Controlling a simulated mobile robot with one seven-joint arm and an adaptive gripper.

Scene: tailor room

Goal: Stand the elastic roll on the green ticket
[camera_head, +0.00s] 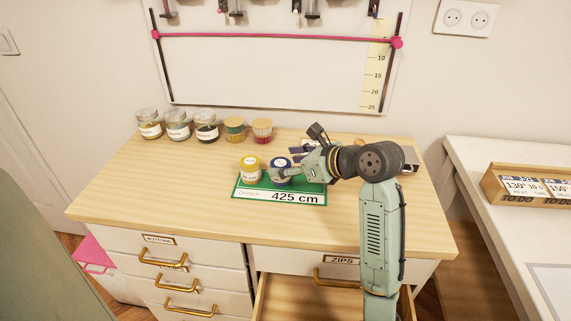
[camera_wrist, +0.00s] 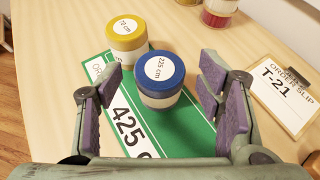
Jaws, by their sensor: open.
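The green ticket (camera_head: 243,189) lies on the wooden tabletop and reads 425 cm; it also shows in the wrist view (camera_wrist: 190,138). Two rolls stand upright on it, side by side: a yellow-topped roll (camera_head: 250,164), also in the wrist view (camera_wrist: 127,32), and a blue-topped roll (camera_head: 280,162), labelled 225 cm in the wrist view (camera_wrist: 162,72). My gripper (camera_head: 285,173) is low at the blue-topped roll. In the wrist view its open fingers (camera_wrist: 159,80) are on either side of that roll, with gaps visible. The roll's lower part is partly hidden in the head view.
A green-and-yellow roll (camera_head: 234,129) and a red roll (camera_head: 262,130) stand at the back beside several glass jars (camera_head: 178,126). An order slip (camera_wrist: 288,96) reading T-21 lies right of my gripper. The zips drawer (camera_head: 290,297) is open below.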

